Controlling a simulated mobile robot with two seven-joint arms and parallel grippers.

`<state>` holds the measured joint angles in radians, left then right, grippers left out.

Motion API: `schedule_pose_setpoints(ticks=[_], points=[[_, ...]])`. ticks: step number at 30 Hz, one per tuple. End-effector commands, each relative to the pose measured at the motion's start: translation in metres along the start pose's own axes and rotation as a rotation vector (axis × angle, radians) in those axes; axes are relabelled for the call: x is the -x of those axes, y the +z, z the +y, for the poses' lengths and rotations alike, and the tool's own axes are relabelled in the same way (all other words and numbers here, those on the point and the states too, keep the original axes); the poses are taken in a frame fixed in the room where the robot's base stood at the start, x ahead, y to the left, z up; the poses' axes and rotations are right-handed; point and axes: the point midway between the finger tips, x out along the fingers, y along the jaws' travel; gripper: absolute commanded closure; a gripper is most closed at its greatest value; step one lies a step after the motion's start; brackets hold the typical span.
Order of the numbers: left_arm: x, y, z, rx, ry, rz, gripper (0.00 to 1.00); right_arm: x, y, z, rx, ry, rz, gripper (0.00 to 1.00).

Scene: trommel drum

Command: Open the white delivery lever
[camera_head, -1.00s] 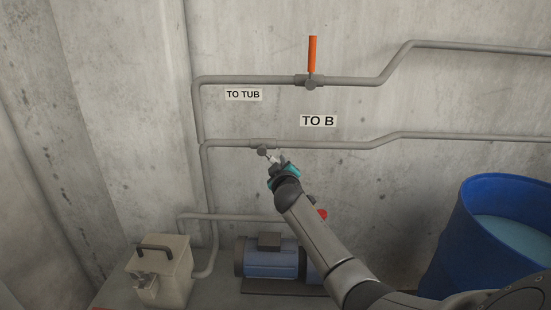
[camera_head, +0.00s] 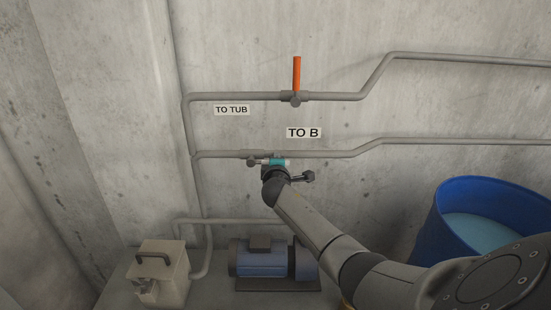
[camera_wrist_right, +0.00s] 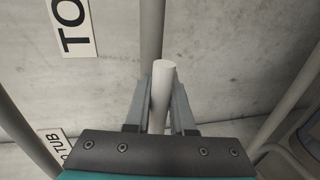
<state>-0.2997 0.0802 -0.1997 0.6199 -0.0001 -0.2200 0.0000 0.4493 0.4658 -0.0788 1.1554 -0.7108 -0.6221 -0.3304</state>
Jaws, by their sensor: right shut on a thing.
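The white delivery lever (camera_wrist_right: 161,90) is between the two grey fingers of my right gripper (camera_wrist_right: 162,96) in the wrist view. The gripper is shut on it, and the lever lines up with the grey pipe behind it. In the head view my right gripper (camera_head: 276,163) is at the lower pipe (camera_head: 330,154), just right of the valve knob (camera_head: 251,162). Most of the lever is hidden there by the gripper. My left gripper is not in view.
An upright orange lever (camera_head: 297,74) is on the upper pipe (camera_head: 335,96). Labels "TO TUB" (camera_head: 232,110) and "TO B" (camera_head: 304,132) are on the wall. Below are a blue pump (camera_head: 260,262) and a beige box (camera_head: 162,272). A blue barrel (camera_head: 478,213) stands right.

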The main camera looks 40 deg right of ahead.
Motion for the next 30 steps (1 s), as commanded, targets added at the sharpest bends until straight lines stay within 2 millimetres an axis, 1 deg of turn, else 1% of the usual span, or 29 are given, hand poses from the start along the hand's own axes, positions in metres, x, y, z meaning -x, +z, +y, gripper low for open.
schedule_pose_setpoints(ticks=[1, 3, 18, 19, 24, 27, 30], points=[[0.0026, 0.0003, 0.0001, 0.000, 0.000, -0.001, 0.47, 0.0002, 0.0002, 0.0035, 0.015, 0.003, -0.003, 1.00], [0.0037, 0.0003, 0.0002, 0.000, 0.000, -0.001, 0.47, 0.0003, 0.0003, 0.0043, 0.029, 0.003, -0.006, 1.00], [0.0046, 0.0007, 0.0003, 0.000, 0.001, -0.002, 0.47, 0.0003, 0.0005, 0.0055, 0.049, 0.005, -0.010, 1.00], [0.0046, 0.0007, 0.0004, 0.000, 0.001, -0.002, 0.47, 0.0003, 0.0004, 0.0055, 0.049, 0.005, -0.010, 0.77], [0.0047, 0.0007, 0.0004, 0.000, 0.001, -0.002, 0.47, 0.0004, 0.0003, 0.0051, 0.047, 0.004, -0.009, 0.58], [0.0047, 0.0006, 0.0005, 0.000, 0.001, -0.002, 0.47, 0.0005, 0.0001, 0.0045, 0.046, 0.003, -0.009, 0.48], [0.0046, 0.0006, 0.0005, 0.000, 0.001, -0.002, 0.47, 0.0005, 0.0000, 0.0041, 0.045, 0.002, -0.009, 0.48]])
